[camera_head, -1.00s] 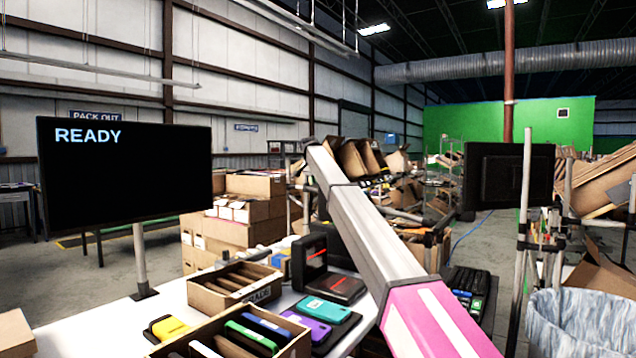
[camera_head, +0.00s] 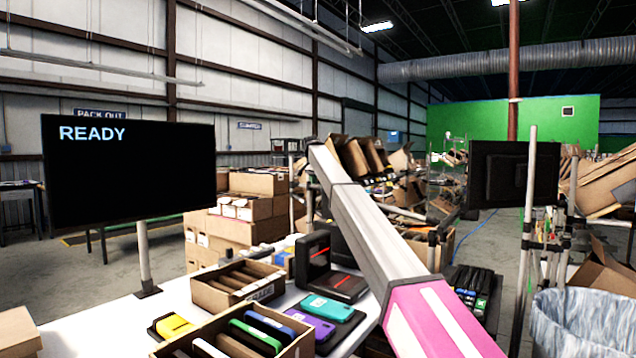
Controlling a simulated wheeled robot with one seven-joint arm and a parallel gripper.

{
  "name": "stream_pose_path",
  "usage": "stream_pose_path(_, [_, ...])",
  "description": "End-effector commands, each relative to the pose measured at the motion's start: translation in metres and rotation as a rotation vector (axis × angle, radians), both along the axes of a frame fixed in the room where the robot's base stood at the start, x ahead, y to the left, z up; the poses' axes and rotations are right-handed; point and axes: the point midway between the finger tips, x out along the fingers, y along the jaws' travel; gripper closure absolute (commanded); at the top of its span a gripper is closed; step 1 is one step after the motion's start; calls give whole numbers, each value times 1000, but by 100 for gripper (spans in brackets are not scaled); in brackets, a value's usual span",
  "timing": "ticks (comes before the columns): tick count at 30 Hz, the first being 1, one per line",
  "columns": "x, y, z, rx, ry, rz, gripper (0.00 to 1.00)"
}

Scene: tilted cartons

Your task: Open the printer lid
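A black boxy device with a red stripe (camera_head: 313,258) stands on the white table, left of my arm. It may be the printer, but I cannot tell for sure. A flat black part with a red mark (camera_head: 344,284) lies at its front right. I cannot make out whether a lid is open or shut. Another dark shape behind it is partly hidden by my arm. My pink, white and grey arm crosses the view from the lower right up to the centre. My gripper does not show.
Open cartons (camera_head: 238,284) and (camera_head: 240,335) with contents stand on the white table (camera_head: 95,322). Teal (camera_head: 327,307) and purple cases lie beside them. A READY monitor (camera_head: 130,175) stands left. A keyboard (camera_head: 472,285) and a lined bin (camera_head: 575,320) are right.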

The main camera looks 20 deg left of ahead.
Motion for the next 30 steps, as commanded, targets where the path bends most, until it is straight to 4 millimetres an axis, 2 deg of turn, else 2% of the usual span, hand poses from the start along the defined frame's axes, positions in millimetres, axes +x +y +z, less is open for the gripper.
stream_pose_path(5, [-2, 1, 2, 2, 2, 1, 61])
stream_pose_path(11, [-7, 3, 16, 2, 0, 1, 61])
stream_pose_path(24, [-35, 8, 86, 2, -1, 1, 61])
stream_pose_path(30, [-40, 9, 99, 0, 1, 0, 61])
